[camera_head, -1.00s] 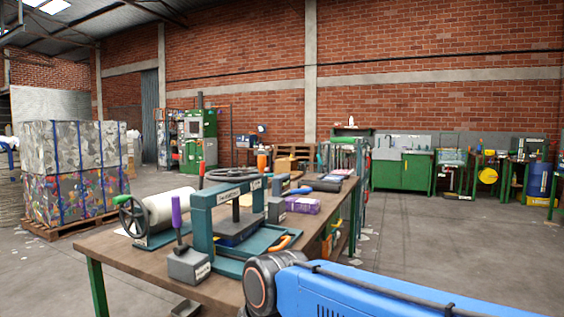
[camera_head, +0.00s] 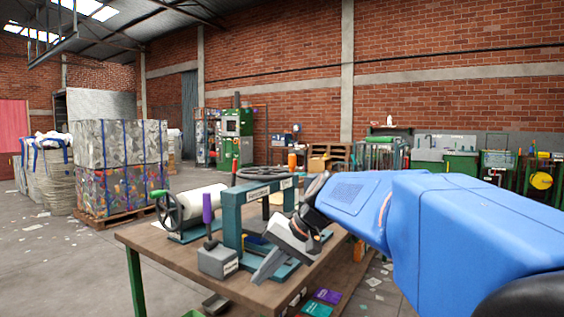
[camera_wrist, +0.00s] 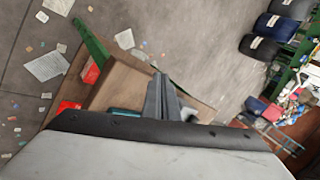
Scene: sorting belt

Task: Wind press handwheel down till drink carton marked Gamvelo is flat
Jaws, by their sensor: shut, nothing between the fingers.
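The teal press (camera_head: 231,222) stands on the wooden workbench (camera_head: 160,248), with a label on its top beam. Its dark handwheel (camera_head: 262,173) lies flat above the beam. My arm and gripper cover much of the press opening, and I cannot make out a carton marked Gamvelo there. My gripper (camera_head: 256,280) is shut and empty, pointing down and left in front of the press, apart from the handwheel. In the wrist view its closed fingers (camera_wrist: 161,84) show over the bench edge and floor.
A grey block with a purple handle (camera_head: 217,260) stands left of the press. Strapped bales (camera_head: 118,190) stand on a pallet at left.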

